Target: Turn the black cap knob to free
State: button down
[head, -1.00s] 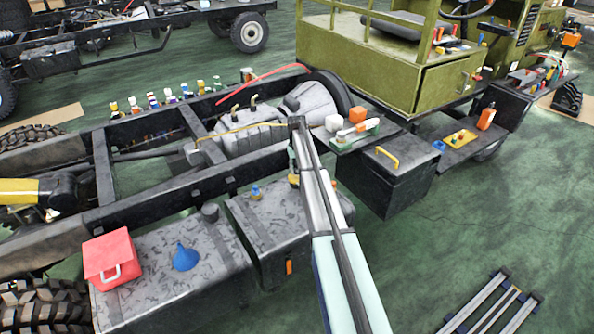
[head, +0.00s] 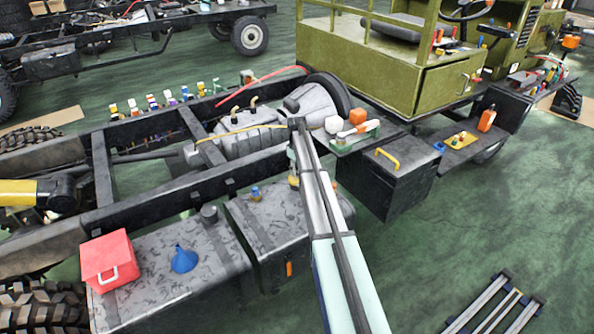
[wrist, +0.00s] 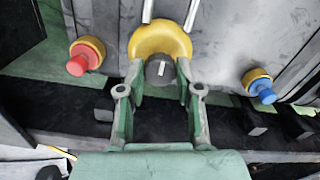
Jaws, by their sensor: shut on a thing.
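The black cap knob (wrist: 159,73) shows dark grey with a white mark in the wrist view, inside a yellow ring (wrist: 160,40). The mark runs nearly straight up and down in the picture. My gripper (wrist: 161,84) has a finger on each side of the knob and is shut on it. The fingertips partly hide its sides. In the head view my arm ends over the tank tops, and the knob and fingertips are hidden behind it.
A red knob (wrist: 78,65) on a yellow base stands left of my gripper, and a blue knob (wrist: 265,91) stands right. In the head view a red box (head: 107,262) and a blue funnel (head: 184,260) stand on the left tank. A dark frame rail runs behind.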

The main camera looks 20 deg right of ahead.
dwell(0.3)
jog(key=c, duration=0.8)
grip_release()
jog(key=shift+o, duration=0.2)
notch_tip(320, 180, up, 12)
